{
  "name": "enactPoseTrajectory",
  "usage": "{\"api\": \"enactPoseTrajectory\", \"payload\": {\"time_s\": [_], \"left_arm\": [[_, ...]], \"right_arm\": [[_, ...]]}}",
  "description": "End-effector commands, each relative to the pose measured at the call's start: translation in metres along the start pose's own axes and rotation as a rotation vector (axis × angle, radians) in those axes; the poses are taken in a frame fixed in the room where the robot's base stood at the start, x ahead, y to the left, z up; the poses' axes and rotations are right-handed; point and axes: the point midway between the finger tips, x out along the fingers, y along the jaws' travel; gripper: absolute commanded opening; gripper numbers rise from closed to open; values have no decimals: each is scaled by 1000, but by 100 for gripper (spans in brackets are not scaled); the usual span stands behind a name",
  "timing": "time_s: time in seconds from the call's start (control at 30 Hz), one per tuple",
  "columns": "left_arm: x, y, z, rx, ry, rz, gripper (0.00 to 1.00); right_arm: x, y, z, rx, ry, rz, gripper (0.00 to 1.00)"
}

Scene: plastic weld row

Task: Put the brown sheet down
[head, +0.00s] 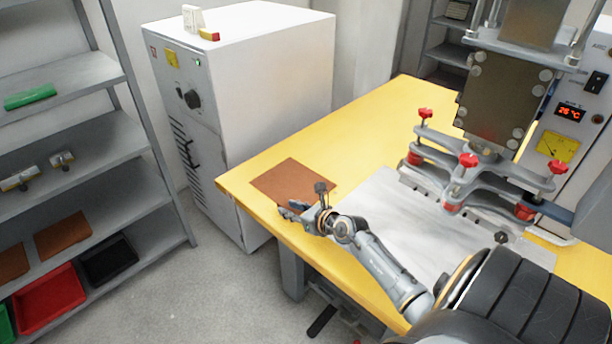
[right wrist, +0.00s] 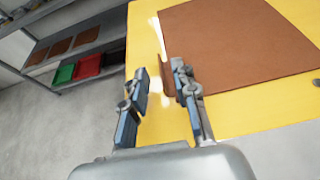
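The brown sheet (head: 291,180) lies at the left end of the yellow table in the head view, close to the table's front edge. It looks flat there. My right gripper (head: 305,208) is at the sheet's near edge. In the right wrist view the brown sheet (right wrist: 235,40) fills the upper right. The two fingers of my right gripper (right wrist: 163,88) stand apart, with a visible gap between them. A narrow brown strip shows in that gap; I cannot tell if it is the sheet's edge or a reflection. My left gripper is not in view.
The yellow table (head: 335,130) is clear behind the sheet. A welding machine with red knobs (head: 468,160) stands on the right. A white cabinet (head: 265,80) is behind the table. A grey shelf (head: 75,75) on the left holds brown sheets (head: 62,236) and a red tray (head: 48,300).

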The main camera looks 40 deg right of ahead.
Motion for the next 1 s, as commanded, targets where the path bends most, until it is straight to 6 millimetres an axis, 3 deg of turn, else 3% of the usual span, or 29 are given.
{"api": "enactPoseTrajectory", "payload": {"time_s": [0.2, 0.4, 0.6, 1.0], "left_arm": [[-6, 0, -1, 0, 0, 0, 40], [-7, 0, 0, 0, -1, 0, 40], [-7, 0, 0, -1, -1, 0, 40], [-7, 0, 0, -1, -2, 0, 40]], "right_arm": [[-50, 0, -1, -2, 3, 0, 28], [-80, 0, -1, -2, 2, 0, 28], [-91, 0, 0, 0, 1, 1, 28], [-92, 0, 0, 0, 0, 0, 28]]}}
